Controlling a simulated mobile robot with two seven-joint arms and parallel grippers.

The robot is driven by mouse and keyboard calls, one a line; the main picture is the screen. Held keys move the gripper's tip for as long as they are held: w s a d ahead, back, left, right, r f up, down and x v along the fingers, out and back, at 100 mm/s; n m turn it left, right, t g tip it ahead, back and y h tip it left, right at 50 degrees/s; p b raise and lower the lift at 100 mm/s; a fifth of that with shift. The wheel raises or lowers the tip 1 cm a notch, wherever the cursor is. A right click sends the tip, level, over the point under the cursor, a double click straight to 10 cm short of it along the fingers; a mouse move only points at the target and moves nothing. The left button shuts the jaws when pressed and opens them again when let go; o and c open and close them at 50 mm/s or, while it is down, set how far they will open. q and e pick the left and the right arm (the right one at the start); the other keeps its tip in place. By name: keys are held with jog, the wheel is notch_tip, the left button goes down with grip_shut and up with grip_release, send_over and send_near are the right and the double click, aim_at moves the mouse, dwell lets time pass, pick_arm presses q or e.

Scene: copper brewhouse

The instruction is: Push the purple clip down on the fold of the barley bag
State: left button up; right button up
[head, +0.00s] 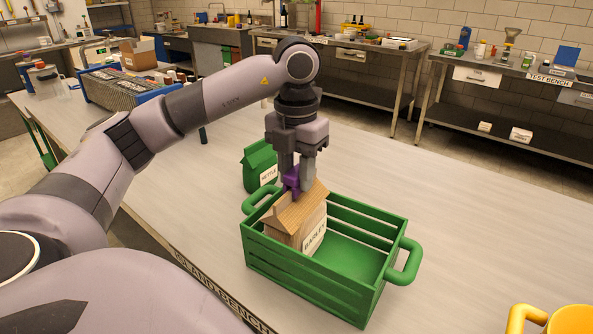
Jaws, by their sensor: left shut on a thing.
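The barley bag (291,228) is light brown with a white label reading BARLEY, and it stands upright in the left part of a green slatted crate (306,272). Its top is folded to a ridge. The purple clip (291,180) is at the top of the bag, at the fold; I cannot tell how far down it sits. My left gripper (297,178) points straight down above the bag and is shut on the purple clip. The fingers hide part of the clip and the fold. My right gripper is not in view.
A green bag labelled NETTLE (259,166) stands just behind the crate. The crate's right part is empty. A yellow container (572,320) is at the lower right corner.

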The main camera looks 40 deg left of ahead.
aim_at(295, 171)
pick_arm(q)
jog(key=shift+f+b, duration=0.35)
jog(key=shift+f, duration=0.15)
jog(key=o, duration=1.1)
jog(key=shift+r+p, duration=1.1)
jog(key=shift+r, duration=2.45)
jog(key=shift+s, duration=0.1)
